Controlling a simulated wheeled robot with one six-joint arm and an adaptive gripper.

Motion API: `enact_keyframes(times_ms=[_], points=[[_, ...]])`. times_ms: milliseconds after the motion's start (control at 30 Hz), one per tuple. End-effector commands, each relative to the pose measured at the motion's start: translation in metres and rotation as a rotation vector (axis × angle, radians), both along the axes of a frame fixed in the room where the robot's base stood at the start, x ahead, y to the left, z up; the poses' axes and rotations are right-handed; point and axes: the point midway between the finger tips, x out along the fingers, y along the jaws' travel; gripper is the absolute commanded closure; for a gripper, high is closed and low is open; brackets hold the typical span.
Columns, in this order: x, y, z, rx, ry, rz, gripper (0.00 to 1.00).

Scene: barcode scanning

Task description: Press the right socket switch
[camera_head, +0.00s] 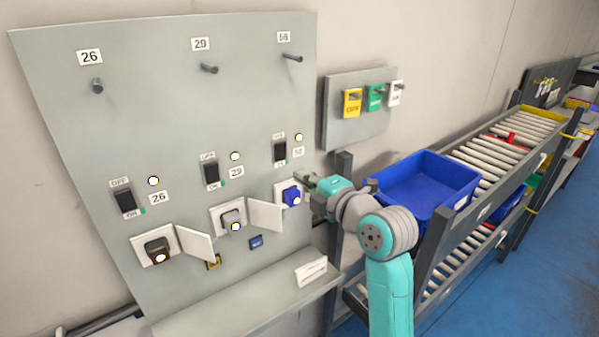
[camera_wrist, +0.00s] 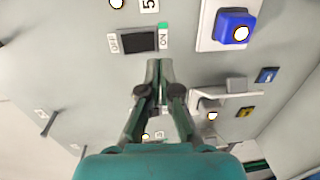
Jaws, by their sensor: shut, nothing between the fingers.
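The grey panel (camera_head: 190,110) has three black rocker switches marked OFF and ON. The right switch (camera_head: 279,151) is at the panel's right, above a blue plug (camera_head: 291,197) in the right socket. My gripper (camera_head: 308,184) is in front of the panel's right edge, beside the blue plug and below the right switch. In the wrist view the right switch (camera_wrist: 139,41) lies just beyond and left of my closed fingertips (camera_wrist: 159,64), near its ON side. Contact cannot be told. My gripper is shut and empty.
The middle switch (camera_head: 211,172) and left switch (camera_head: 125,201) are further left. Sockets with open white covers (camera_head: 265,215) stand below. A blue crate (camera_head: 425,187) on a roller rack is to the right, close to my arm. A small ledge (camera_head: 250,303) juts out below.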

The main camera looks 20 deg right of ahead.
Motion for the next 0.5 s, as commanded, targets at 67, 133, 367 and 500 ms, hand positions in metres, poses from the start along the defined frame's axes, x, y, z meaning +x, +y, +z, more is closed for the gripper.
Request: enact_keyframes(times_ms=[67,133,367,500], points=[[-0.010,-0.004,-0.002,0.000,0.001,-0.001,1.00],[-0.020,-0.007,-0.004,0.000,0.001,-0.002,1.00],[-0.053,-0.018,-0.009,0.000,0.002,-0.001,1.00],[-0.065,-0.022,-0.010,0.000,0.001,-0.001,1.00]])
